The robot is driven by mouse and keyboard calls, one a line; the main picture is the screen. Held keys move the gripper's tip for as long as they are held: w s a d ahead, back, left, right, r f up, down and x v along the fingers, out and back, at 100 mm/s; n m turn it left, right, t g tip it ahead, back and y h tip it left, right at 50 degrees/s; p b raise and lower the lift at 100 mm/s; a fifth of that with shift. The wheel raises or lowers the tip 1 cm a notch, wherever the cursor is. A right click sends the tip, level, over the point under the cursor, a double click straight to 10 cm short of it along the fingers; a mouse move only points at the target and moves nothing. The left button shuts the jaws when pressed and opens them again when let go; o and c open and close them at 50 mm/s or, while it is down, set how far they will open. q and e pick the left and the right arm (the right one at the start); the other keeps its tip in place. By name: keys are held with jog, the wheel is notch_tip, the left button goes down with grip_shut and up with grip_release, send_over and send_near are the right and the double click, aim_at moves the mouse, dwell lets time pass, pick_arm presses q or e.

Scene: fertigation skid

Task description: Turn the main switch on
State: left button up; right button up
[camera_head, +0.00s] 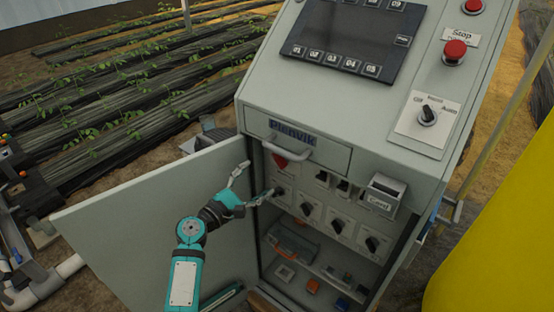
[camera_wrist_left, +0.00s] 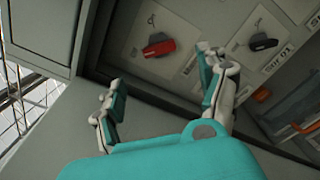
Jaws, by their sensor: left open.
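The main switch is a red rotary knob (camera_head: 280,161) on a pale plate, at the upper left inside the open cabinet. In the left wrist view the red knob (camera_wrist_left: 158,47) lies just beyond the fingertips, its handle nearly level in that picture. My left gripper (camera_head: 259,180) is open and empty in front of the cabinet opening, a little below the red knob. In the left wrist view its two fingers (camera_wrist_left: 160,72) are spread wide, one on each side below the knob, with no clear contact. My right gripper is not in view.
Black rotary switches (camera_head: 308,210) stand beside and below the red one. The open cabinet door (camera_head: 150,220) is left of my arm. A drawer handle (camera_head: 288,150) and card box (camera_head: 384,195) stick out nearby. A yellow tank (camera_head: 500,240) is at right.

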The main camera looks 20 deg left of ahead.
aim_at(277, 162)
pick_arm(q)
jog(key=x, duration=1)
jog(key=shift+w+f, duration=0.1)
jog(key=c, duration=1.2)
